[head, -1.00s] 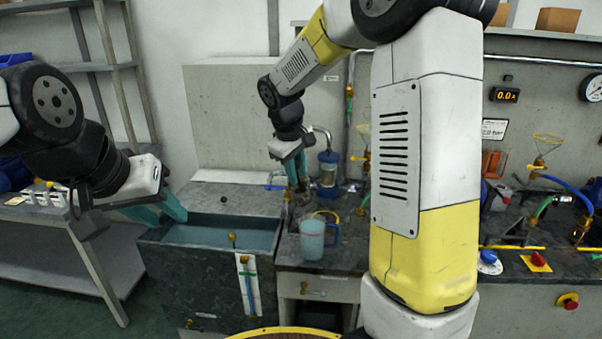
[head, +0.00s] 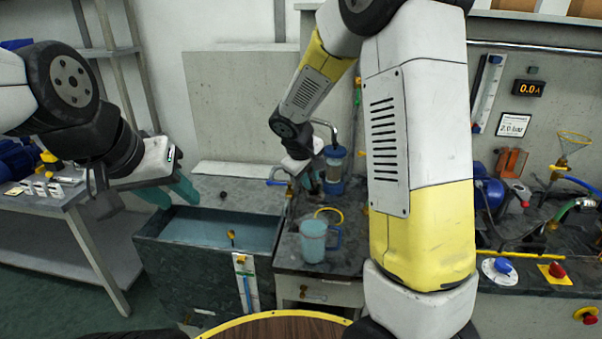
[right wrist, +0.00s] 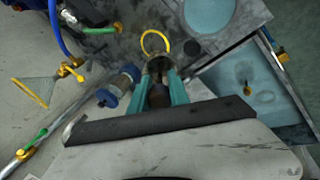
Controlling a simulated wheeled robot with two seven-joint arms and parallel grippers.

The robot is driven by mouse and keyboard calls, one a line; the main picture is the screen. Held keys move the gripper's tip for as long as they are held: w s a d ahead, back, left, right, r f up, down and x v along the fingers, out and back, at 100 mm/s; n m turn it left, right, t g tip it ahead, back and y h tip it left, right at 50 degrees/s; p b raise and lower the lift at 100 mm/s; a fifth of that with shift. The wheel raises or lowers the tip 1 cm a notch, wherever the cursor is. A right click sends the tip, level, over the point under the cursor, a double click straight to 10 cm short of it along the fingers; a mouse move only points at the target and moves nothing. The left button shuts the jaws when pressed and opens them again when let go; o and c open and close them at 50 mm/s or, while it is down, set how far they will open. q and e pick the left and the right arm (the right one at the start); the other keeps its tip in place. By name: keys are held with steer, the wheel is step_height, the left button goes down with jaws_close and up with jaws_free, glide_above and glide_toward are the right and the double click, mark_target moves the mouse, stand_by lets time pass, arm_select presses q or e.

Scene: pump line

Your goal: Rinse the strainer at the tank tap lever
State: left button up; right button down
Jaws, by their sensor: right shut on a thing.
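My right gripper (head: 313,184) is above the counter, just left of the blue-capped clear filter housing (head: 335,168). In the right wrist view, its teal fingers (right wrist: 160,90) are shut on a grey and brown cylindrical piece, likely the strainer (right wrist: 158,64); its far end is partly hidden. A blue lever (head: 277,182) is left of this gripper, near the tank's back corner; I cannot tell if it is the tank tap lever. The dark tank (head: 150,250) holds bluish water. My left gripper (head: 178,196) is open and empty above the tank's back left edge.
A clear bluish jug (head: 313,243) stands on the counter right of the tank, with a yellow ring (head: 329,211) behind it. A gauge strip (head: 245,280) is on the tank front. Hoses and valves crowd the right bench. A shelf stands at left.

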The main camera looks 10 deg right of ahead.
steer(key=w+d+f, duration=0.2)
steer(key=w+d, duration=0.4)
steer(key=w, duration=0.4)
steer(key=shift+w+d+f, duration=0.2)
steer(key=shift+w+f, duration=0.05)
steer(key=shift+w, duration=0.05)
stand_by(0.4)
